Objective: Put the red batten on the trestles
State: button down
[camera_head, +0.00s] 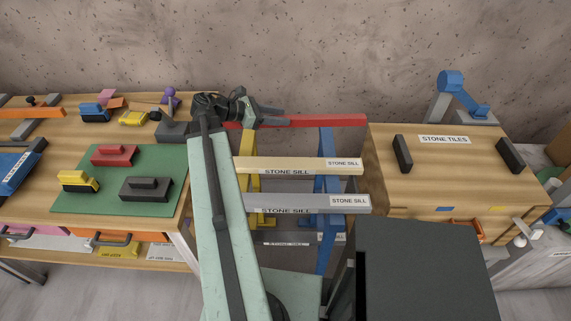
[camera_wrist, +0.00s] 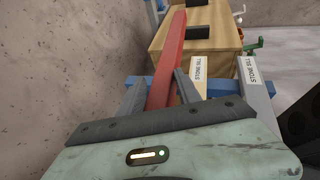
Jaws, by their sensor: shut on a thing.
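The long red batten (camera_head: 325,121) runs left to right along the wall, behind a cream sill (camera_head: 290,167) and a grey sill (camera_head: 300,203). My gripper (camera_head: 272,115) is shut on the batten near its left part. In the wrist view the batten (camera_wrist: 166,70) passes between my two fingers (camera_wrist: 158,92) and points away. The yellow trestle (camera_head: 249,145) and the blue trestle (camera_head: 326,145) stand below; the blue one also shows in the wrist view (camera_wrist: 131,82). The batten crosses over their far ends. I cannot tell if it touches them.
A wooden chest labelled stone tiles (camera_head: 440,190) stands at right, close to the batten's right end, with a blue clamp-like tool (camera_head: 462,92) behind it. A workbench (camera_head: 135,135) with a green mat (camera_head: 75,200) and several blocks stands at left. The wall (camera_head: 330,60) is close behind.

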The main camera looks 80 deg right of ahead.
jog(key=d+f+m+b, duration=0.1)
jog(key=d+f+b, duration=0.6)
jog(key=d, duration=0.3)
notch_tip(320, 180, down, 10)
jog(key=b, duration=0.9)
jog(key=shift+d+r, duration=0.25)
jog(key=shift+d, duration=0.05)
jog(key=c, duration=0.8)
grip_release()
jog(key=shift+b, duration=0.3)
jog(key=shift+c, duration=0.2)
jog(key=p+v, duration=0.4)
jog(key=v, duration=0.8)
